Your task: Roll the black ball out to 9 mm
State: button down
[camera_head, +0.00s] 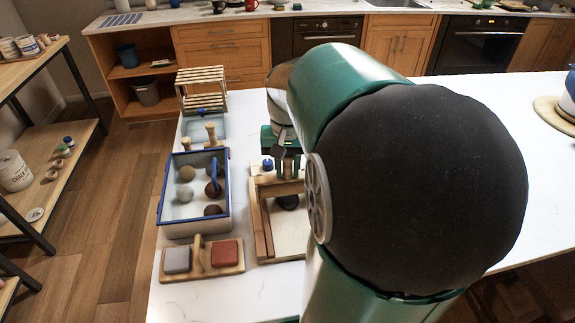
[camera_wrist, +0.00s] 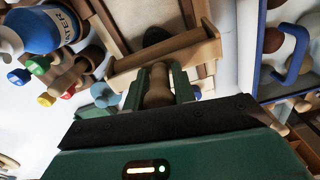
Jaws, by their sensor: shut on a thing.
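The black ball (camera_head: 288,201) lies on the pale bed of a wooden-railed board (camera_head: 292,238). It also shows in the wrist view (camera_wrist: 155,35), partly hidden behind a wooden pressing block (camera_wrist: 170,60). My gripper (camera_wrist: 158,82) is shut on the block's round wooden handle (camera_wrist: 157,93), with a green finger on each side. In the head view my gripper (camera_head: 288,165) is at the far end of the board, with the block (camera_head: 280,186) beyond the ball. I cannot tell whether the block touches the ball. My arm hides the board's right side.
A blue-rimmed tray (camera_head: 163,200) with several balls stands left of the board. A wooden holder (camera_head: 215,270) with a grey and a red block sits in front of it. A slatted wooden rack (camera_head: 202,88) is behind. A blue bottle (camera_wrist: 45,30) and coloured knobs crowd the wrist view's left.

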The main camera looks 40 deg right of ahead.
jog(key=shift+f, duration=0.75)
jog(key=shift+w+d+f, duration=0.1)
jog(key=shift+w+d, duration=0.35)
jog(key=shift+w, duration=0.25)
jog(key=shift+w+d, duration=0.1)
